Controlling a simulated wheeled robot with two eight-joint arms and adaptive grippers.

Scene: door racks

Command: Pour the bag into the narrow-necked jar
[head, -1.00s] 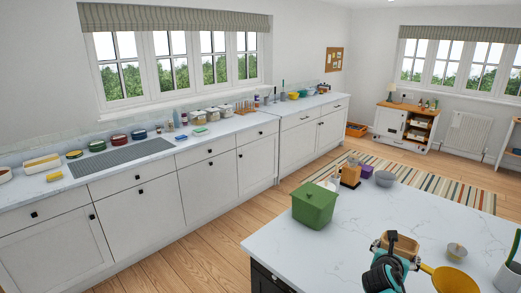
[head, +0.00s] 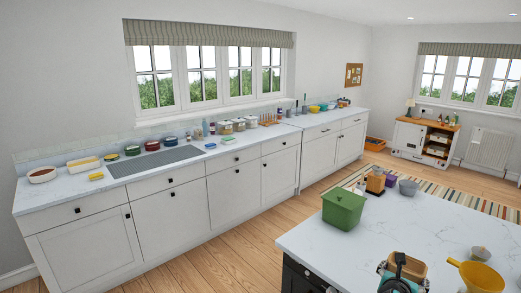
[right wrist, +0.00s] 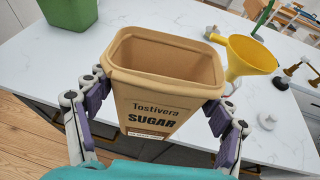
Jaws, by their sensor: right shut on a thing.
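The bag is an open-topped tan bag labelled "Tostivera SUGAR" (right wrist: 160,85). In the right wrist view it stands upright between the purple finger pads of my right gripper (right wrist: 160,112), which is shut on its sides. The inner walls show, but its contents cannot be made out. In the head view the bag (head: 411,267) and my right gripper (head: 402,284) are at the bottom edge, over the near side of the white island. A yellow funnel (head: 482,277) is to their right; it also shows in the right wrist view (right wrist: 247,58). I cannot make out the narrow-necked jar. My left gripper is not in view.
A green bin (head: 343,208) stands near the island's (head: 400,228) left edge. A small bowl (head: 480,253) sits behind the funnel, and a grey bowl (head: 408,187) at the back. The island's middle is clear. A long counter (head: 150,172) with several containers runs along the wall.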

